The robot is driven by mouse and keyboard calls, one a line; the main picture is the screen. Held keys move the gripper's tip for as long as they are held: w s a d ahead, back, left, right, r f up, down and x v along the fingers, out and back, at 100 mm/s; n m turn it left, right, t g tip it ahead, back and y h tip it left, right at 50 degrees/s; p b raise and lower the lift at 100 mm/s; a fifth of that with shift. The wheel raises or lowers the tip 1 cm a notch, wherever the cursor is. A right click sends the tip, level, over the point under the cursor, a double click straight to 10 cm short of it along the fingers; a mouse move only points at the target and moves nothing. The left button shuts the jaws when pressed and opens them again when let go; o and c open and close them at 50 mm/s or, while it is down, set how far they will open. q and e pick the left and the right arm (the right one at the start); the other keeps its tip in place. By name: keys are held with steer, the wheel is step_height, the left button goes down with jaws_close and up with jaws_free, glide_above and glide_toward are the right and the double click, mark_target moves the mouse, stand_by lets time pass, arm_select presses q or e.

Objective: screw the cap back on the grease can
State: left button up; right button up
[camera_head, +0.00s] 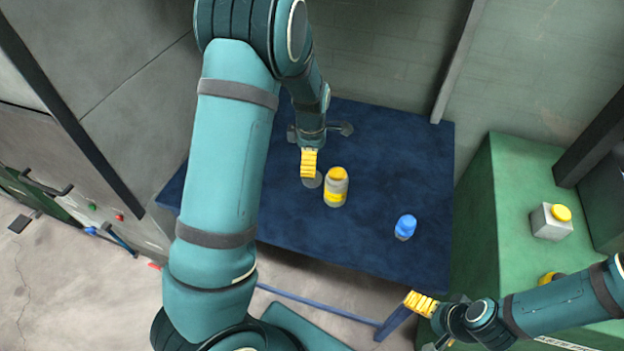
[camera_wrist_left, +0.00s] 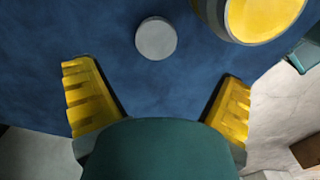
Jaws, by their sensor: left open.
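The grease can (camera_head: 336,190), grey with a yellow band and a yellow round top, stands upright on the blue table. In the left wrist view its round yellow top with a grey rim (camera_wrist_left: 262,14) is cut off at the upper right. A flat grey disc, seemingly the cap (camera_head: 313,181), lies on the table just left of the can; it also shows in the left wrist view (camera_wrist_left: 156,38). My left gripper (camera_head: 309,163) is open and empty above the table, close to the cap. My right gripper (camera_head: 420,303) is off the table's front right corner; its finger gap is unclear.
A blue bottle (camera_head: 405,227) stands on the table (camera_head: 370,135) to the right of the can. A green cabinet (camera_head: 512,190) at the right bears a grey box with a yellow button (camera_head: 551,221).

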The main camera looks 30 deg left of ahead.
arm_select(q)
steer(key=shift+f, duration=1.4)
steer(key=f, duration=0.1)
steer(key=f+b, duration=0.1)
steer(key=f, duration=0.1)
steer(key=f+b, duration=0.1)
steer(key=f, duration=0.1)
steer(key=shift+w+a+f, duration=0.15)
steer(key=shift+w+a, duration=0.05)
steer(key=shift+a, duration=0.05)
steer(key=shift+c, duration=0.2)
steer(key=c, duration=0.8)
